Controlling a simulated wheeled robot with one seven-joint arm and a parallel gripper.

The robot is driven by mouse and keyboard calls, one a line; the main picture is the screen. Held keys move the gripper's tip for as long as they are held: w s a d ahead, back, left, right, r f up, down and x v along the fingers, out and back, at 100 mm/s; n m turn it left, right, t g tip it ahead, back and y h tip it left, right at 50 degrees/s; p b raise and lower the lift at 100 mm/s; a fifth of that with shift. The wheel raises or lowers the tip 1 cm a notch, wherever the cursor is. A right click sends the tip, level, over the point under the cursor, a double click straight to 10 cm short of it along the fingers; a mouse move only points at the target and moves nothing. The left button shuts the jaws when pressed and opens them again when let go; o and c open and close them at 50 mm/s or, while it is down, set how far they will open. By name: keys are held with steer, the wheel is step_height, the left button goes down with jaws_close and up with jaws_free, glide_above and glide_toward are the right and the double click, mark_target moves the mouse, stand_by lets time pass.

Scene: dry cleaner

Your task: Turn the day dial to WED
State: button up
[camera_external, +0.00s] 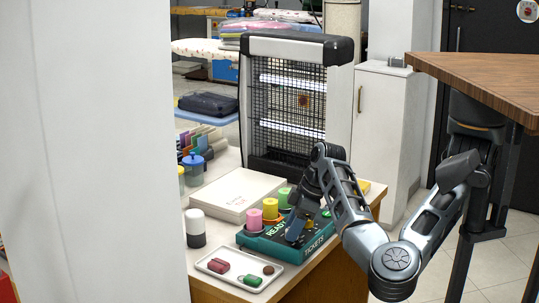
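A teal box (262,247) marked READY and TICKETS sits on the wooden counter. Pink, yellow and green rolls stand along its back side. My arm reaches in from the right, and my gripper (296,229) points down over the middle of the box. Its fingers are small and partly hidden here, so I cannot tell whether they are open or touching anything. I cannot make out a day dial or any day lettering; the gripper and arm cover part of the box.
A white tray (217,269) with pink, green and brown items lies in front of the box. A white-and-black cylinder (195,229) stands left. Behind are a flat white box (236,193) and a tall heater (291,100). A wooden tabletop (490,80) juts in at upper right.

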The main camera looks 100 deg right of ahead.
steer(key=c, duration=0.7)
steer(key=shift+m, duration=0.3)
steer(key=m+h+p, duration=0.1)
steer(key=m, duration=0.2)
steer(key=shift+r+m+g+h+p, duration=0.1)
steer(key=shift+m+g+h+p, duration=0.2)
steer(key=shift+g+p, duration=0.1)
steer(key=m+g+h+p, duration=0.1)
steer(key=m, duration=0.3)
steer(key=shift+w+a+m, duration=0.1)
steer(key=shift+m, duration=0.2)
steer(key=m+g+p, duration=0.1)
steer(key=m+g, duration=0.1)
steer(key=m, duration=0.2)
steer(key=shift+h, duration=0.4)
steer(key=shift+w+m+g+p, duration=0.15)
steer(key=shift+m+g+p, duration=0.55)
steer(key=shift+m, duration=1.8)
